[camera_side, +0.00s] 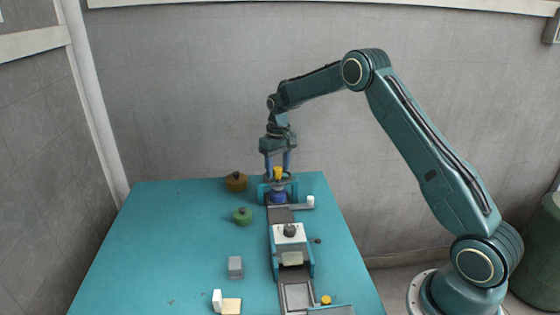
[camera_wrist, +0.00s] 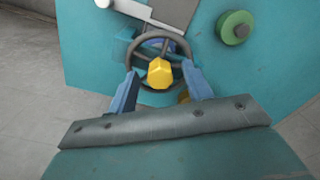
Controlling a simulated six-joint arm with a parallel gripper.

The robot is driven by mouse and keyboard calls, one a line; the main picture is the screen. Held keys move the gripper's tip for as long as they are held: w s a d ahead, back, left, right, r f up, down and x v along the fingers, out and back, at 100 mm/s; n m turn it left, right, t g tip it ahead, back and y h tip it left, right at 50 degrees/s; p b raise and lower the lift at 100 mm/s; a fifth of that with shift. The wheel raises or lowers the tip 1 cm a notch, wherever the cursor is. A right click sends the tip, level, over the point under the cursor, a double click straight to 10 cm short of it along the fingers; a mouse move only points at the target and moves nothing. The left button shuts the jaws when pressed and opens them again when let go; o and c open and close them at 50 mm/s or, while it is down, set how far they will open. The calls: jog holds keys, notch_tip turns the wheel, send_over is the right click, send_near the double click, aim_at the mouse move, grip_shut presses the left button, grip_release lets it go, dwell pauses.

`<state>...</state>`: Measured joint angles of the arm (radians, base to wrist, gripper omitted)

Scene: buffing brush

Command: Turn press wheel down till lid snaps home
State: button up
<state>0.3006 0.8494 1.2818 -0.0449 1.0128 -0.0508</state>
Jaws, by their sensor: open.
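The press wheel (camera_wrist: 131,48) is a dark spoked ring with a yellow faceted hub (camera_wrist: 160,73). In the side view the yellow hub (camera_side: 278,172) stands at the far end of the table, over a teal press frame (camera_side: 263,190). A blue part (camera_side: 278,197) sits under the wheel; I cannot tell whether it is the lid or how it is seated. My gripper (camera_side: 278,166) points down over the wheel. In the wrist view its two blue fingers (camera_wrist: 160,80) are spread on either side of the hub, apart from it, near the rim. Contact with the rim is unclear.
A grey track (camera_side: 280,215) runs towards the front, past a white block with a dark knob (camera_side: 290,232). Left of it are a brown round piece (camera_side: 236,182), a green one (camera_side: 242,215) and a grey block (camera_side: 235,266). The table's left side (camera_side: 160,240) is clear.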

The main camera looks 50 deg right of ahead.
jog(key=c, duration=1)
jog(key=shift+o, duration=0.2)
jog(key=shift+m, duration=0.8)
jog(key=o, duration=1)
jog(key=shift+c, duration=0.2)
